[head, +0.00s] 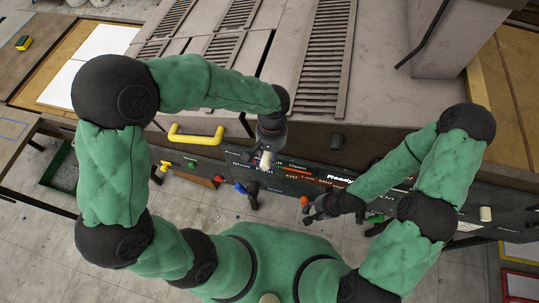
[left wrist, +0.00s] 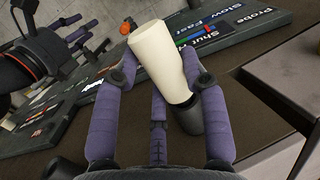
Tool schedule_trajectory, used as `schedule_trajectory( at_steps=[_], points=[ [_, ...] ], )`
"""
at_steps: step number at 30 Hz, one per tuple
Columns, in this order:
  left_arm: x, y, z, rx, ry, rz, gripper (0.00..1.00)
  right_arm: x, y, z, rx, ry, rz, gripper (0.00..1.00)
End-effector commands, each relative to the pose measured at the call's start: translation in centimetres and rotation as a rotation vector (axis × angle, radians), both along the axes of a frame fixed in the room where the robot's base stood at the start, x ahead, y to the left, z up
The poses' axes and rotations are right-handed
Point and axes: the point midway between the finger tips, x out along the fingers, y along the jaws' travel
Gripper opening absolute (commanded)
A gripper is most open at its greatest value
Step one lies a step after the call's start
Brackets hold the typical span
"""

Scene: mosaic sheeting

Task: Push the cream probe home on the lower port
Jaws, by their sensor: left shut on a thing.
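The cream probe (left wrist: 160,58) is a pale tapered cylinder held between the purple fingers of my left gripper (left wrist: 160,82), tilted in the left wrist view. In the head view the probe (head: 265,160) shows small below my left gripper (head: 266,148), over the dark control panel. A dark cylinder (left wrist: 190,118) stands at the probe's lower end; I cannot tell whether it is the lower port or whether they touch. My right gripper (head: 311,213) is empty and its fingers (left wrist: 74,33) look spread, near the panel's front edge.
The dark panel (head: 290,178) carries printed labels and coloured controls. A yellow handle (head: 196,135) stands at its left. An orange knob (head: 304,201) is close to my right gripper. Grey louvred housing (head: 240,60) rises behind.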

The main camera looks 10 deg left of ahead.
Motion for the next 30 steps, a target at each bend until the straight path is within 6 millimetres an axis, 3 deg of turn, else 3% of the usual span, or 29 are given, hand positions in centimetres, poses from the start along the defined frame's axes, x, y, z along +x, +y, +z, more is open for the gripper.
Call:
schedule_trajectory(
  at_steps=[23, 24, 26, 30],
  points=[
    [1.2, 0.0, 0.0, -0.001, -0.002, 0.001, 0.09, 0.0, 0.0, -0.1, 0.000, 0.000, 0.000, 0.40],
    [1.2, 0.0, 0.0, -0.001, -0.002, 0.001, 0.52, 0.0, 0.0, -0.1, 0.000, 0.000, 0.000, 0.40],
    [1.2, 0.0, 0.0, -0.001, -0.002, 0.001, 0.69, 0.0, 0.0, -0.1, 0.000, 0.000, 0.000, 0.40],
    [1.2, 0.0, 0.0, -0.001, -0.001, 0.001, 0.71, 0.0, 0.0, -0.1, 0.000, 0.000, 0.000, 0.40]
  ],
)
